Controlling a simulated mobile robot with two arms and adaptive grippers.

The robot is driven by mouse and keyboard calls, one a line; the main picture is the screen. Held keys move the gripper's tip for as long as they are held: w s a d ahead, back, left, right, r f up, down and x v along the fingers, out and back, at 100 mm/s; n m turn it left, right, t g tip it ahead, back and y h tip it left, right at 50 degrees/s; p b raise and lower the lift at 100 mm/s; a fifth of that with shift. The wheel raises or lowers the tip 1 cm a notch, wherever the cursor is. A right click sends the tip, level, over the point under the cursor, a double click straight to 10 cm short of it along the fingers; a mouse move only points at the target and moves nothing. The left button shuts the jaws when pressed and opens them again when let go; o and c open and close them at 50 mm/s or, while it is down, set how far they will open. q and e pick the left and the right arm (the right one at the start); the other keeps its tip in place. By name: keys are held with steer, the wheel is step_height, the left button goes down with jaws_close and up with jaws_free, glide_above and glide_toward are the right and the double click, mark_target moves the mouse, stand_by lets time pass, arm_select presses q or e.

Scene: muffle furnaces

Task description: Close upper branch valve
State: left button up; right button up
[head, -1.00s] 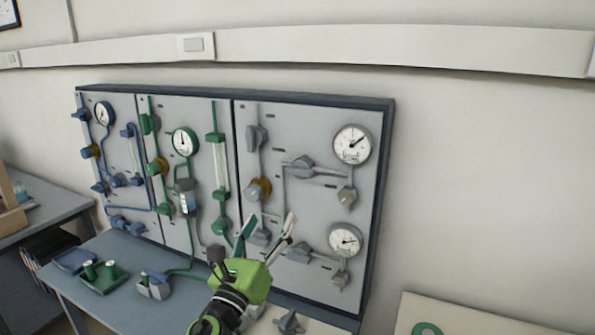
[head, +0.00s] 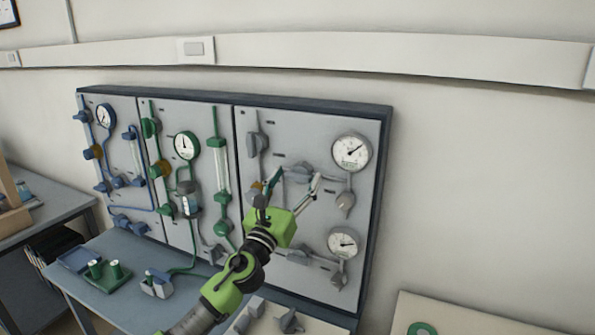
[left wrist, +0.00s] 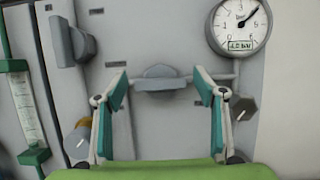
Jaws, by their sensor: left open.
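The upper branch valve (head: 298,173) is a grey handle on the right grey panel, on the pipe left of the upper gauge (head: 351,152). In the left wrist view the valve handle (left wrist: 160,78) lies horizontally, in line with its pipe. My left gripper (head: 293,186) is open in front of the panel, just below the valve. In the left wrist view its two fingers (left wrist: 160,85) stand apart, one on each side of the handle, and nothing is between them in their grip. Whether a finger touches the handle cannot be told. My right gripper is not in view.
Left of the valve are a large grey valve (left wrist: 70,42) and a grey knob with a yellow ring (left wrist: 78,138). A dark grey knob (left wrist: 243,107) is close to the right finger. The lower gauge (head: 342,242) and lower branch valve (head: 298,254) sit below.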

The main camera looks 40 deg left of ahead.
arm_select(q)
steer(key=shift+w+a+r, duration=0.15)
steer(key=shift+w+r, duration=0.1)
steer(key=shift+w, duration=0.35)
steer(key=c, duration=1.1)
